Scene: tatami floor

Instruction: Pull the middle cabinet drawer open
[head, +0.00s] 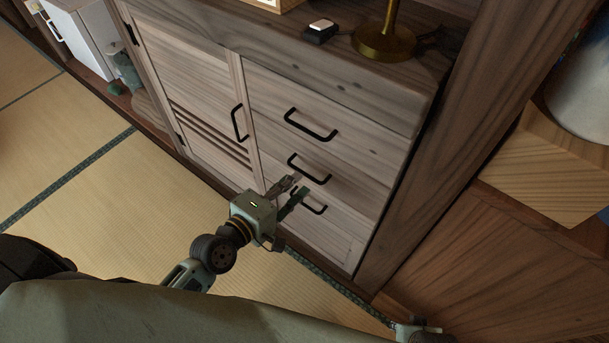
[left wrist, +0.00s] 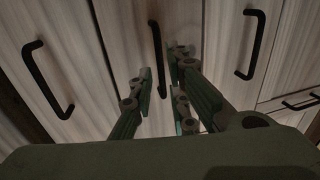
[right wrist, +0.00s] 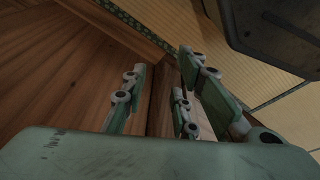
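The wooden cabinet has a column of three drawers with black bar handles on its right side. The middle drawer (head: 345,176) looks shut, as do the other two. Its handle (head: 309,170) also shows in the left wrist view (left wrist: 156,50). My left gripper (head: 289,189) is open just below and in front of that handle. In the left wrist view its fingers (left wrist: 163,80) point at the handle, which lies in line with the gap between them; contact is unclear. My right gripper (right wrist: 160,85) is open and empty, low by wooden panels; its arm barely shows in the head view.
The top drawer handle (head: 310,126) and bottom drawer handle (head: 309,204) are close above and below. A louvred door (head: 190,85) adjoins the drawers at left. A wooden post (head: 440,130) stands at right. Tatami floor (head: 130,190) in front is clear.

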